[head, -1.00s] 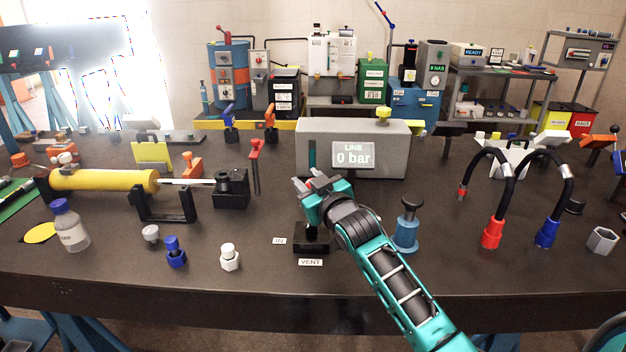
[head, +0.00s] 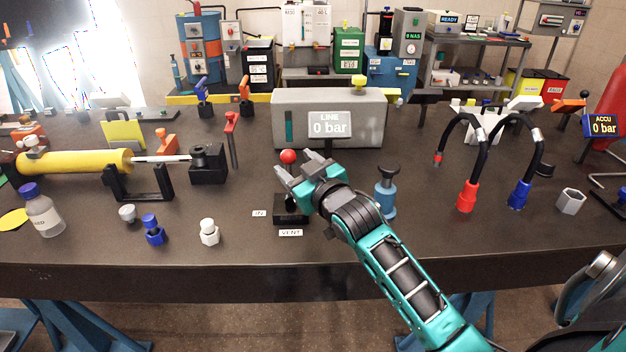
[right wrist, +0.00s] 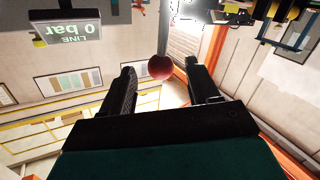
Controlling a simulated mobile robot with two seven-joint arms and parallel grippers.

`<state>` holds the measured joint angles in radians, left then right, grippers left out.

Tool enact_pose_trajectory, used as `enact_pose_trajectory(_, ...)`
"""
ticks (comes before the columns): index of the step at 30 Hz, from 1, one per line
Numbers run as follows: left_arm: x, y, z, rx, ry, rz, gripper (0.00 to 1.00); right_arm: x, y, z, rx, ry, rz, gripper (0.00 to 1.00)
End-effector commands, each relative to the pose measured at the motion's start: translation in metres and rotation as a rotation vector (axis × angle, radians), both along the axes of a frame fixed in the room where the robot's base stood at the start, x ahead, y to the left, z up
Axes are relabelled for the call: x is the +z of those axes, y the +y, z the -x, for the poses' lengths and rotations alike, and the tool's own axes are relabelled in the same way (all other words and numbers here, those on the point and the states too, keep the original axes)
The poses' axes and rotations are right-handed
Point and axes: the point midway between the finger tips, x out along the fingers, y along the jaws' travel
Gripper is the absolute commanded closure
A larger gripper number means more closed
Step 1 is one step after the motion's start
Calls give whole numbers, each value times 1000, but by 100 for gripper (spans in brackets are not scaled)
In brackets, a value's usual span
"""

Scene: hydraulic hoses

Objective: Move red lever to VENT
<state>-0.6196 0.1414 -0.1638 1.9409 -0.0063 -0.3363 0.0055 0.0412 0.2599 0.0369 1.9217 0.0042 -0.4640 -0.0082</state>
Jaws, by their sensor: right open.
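The lever's red ball knob (head: 288,156) shows just above my right gripper's fingers in the head view. Its black base block (head: 291,209) sits on the bench; the stem is mostly hidden by the gripper. A VENT label (head: 291,233) lies in front of the base and an IN label (head: 259,213) to its left. My right gripper (head: 282,178) is open at the lever. In the right wrist view the red knob (right wrist: 160,67) appears between the spread fingertips (right wrist: 160,68), with gaps on both sides. My left gripper is not in view.
A grey unit with a display reading LINE 0 bar (head: 329,124) stands behind the lever. A blue plunger-like part (head: 387,195) is close to the right of my arm. A white fitting (head: 209,232) stands at left.

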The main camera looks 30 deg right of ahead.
Motion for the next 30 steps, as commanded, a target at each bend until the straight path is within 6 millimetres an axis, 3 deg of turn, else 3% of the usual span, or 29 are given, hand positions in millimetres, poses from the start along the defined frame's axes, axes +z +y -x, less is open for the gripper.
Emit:
enact_pose_trajectory(6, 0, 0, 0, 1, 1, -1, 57, 1, 3, 43, 0, 3, -1, 39)
enact_pose_trajectory(12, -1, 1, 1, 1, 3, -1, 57, 2, 4, 64, 0, 3, -2, 39)
enact_pose_trajectory(30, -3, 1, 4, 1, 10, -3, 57, 3, 5, 69, 0, 2, -2, 39)
